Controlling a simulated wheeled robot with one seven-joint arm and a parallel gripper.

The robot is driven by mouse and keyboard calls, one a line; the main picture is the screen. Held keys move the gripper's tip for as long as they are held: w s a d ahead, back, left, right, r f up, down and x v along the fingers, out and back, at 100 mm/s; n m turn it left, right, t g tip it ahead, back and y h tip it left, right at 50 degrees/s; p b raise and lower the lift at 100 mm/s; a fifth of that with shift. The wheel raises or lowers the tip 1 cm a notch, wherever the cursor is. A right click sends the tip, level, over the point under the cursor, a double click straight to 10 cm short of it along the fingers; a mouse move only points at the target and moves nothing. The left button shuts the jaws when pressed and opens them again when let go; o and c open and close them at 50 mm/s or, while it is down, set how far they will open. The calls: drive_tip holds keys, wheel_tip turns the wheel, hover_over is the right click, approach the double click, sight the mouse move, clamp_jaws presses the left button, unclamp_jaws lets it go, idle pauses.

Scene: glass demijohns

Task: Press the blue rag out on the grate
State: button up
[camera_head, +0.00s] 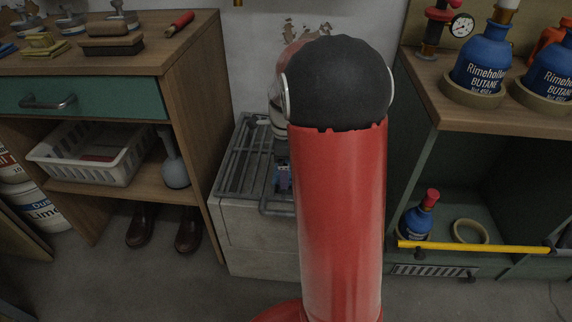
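The grate (246,165) is a set of dark parallel bars on top of a pale block-like basin between the two benches. A small blue patch (283,178) shows at the grate's right side, just left of the red column. It may be the blue rag, but it is too small and too covered to be sure. A pale part of my arm comes down above it, behind the column. My gripper's fingers cannot be made out, nor whether they hold anything. The right part of the grate is hidden.
The left bench (193,62) carries brushes, a yellow cloth (45,45) and a red-handled tool (180,24). A white basket (90,158) stands on its shelf. Blue butane bottles (484,60) stand on the right bench. A yellow bar (475,247) crosses its lower front.

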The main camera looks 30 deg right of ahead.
drive_tip(key=shift+r+p, duration=1.8)
drive_tip(key=shift+r, duration=0.7)
